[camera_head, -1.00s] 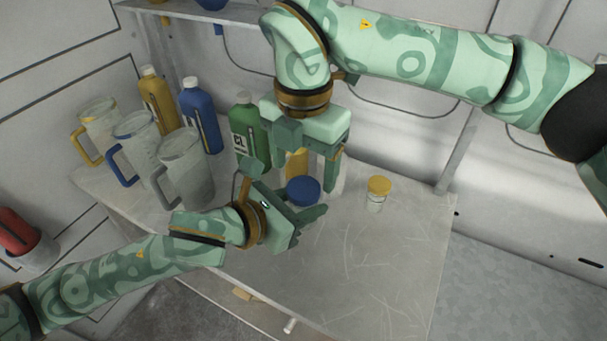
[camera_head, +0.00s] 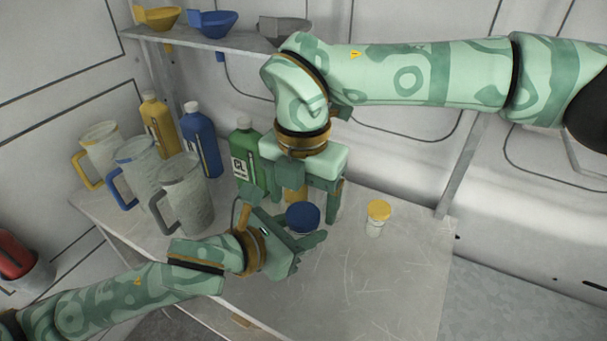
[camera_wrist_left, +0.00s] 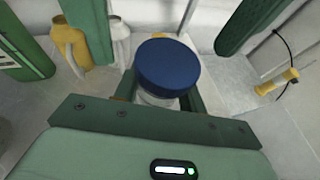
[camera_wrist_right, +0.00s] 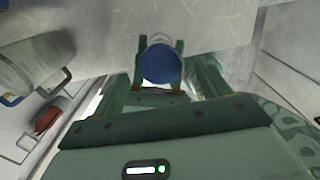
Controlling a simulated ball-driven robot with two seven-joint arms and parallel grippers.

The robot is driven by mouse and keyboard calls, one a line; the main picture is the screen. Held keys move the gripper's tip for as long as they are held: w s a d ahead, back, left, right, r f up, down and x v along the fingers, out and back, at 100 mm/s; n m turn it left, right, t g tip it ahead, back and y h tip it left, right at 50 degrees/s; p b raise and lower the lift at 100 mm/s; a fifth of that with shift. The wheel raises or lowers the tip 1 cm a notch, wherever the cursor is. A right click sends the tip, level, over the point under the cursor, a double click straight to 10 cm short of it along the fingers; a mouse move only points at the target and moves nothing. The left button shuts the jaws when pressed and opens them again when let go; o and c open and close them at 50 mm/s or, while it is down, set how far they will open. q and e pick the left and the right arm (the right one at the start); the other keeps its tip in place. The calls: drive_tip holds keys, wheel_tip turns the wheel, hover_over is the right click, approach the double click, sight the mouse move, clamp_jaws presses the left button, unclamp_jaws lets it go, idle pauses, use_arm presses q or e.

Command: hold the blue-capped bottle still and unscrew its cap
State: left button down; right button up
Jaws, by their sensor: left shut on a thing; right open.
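The blue-capped bottle has a round blue cap (camera_head: 303,217) and stands on the bench. My left gripper (camera_head: 308,240) is shut on the bottle's clear body below the cap. In the left wrist view the blue cap (camera_wrist_left: 167,67) sits on the bottle (camera_wrist_left: 158,98) between the left fingers. My right gripper (camera_head: 300,198) points down from above and is open. Its fingers show in the left wrist view on both sides above the cap, apart from it. In the right wrist view the cap (camera_wrist_right: 160,65) shows with the left fingers around the bottle.
A small yellow-capped bottle (camera_head: 377,216) stands to the right. A green bottle (camera_head: 246,157), a blue bottle (camera_head: 202,140), a yellow bottle (camera_head: 158,126) and several jugs (camera_head: 185,197) stand to the left. A shelf (camera_head: 190,38) holds funnels. The bench's front right (camera_head: 375,285) is clear.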

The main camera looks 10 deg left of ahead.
drive_tip(key=shift+f, duration=1.05)
drive_tip(key=c, duration=1.2)
drive_tip(key=o, duration=1.1)
drive_tip(key=shift+r, duration=0.1)
drive_tip(key=shift+o, duration=0.5)
wheel_tip(320, 180, up, 8)
drive_tip(key=shift+f, duration=0.2)
wheel_tip(320, 180, down, 8)
drive_tip(key=shift+r, duration=0.15)
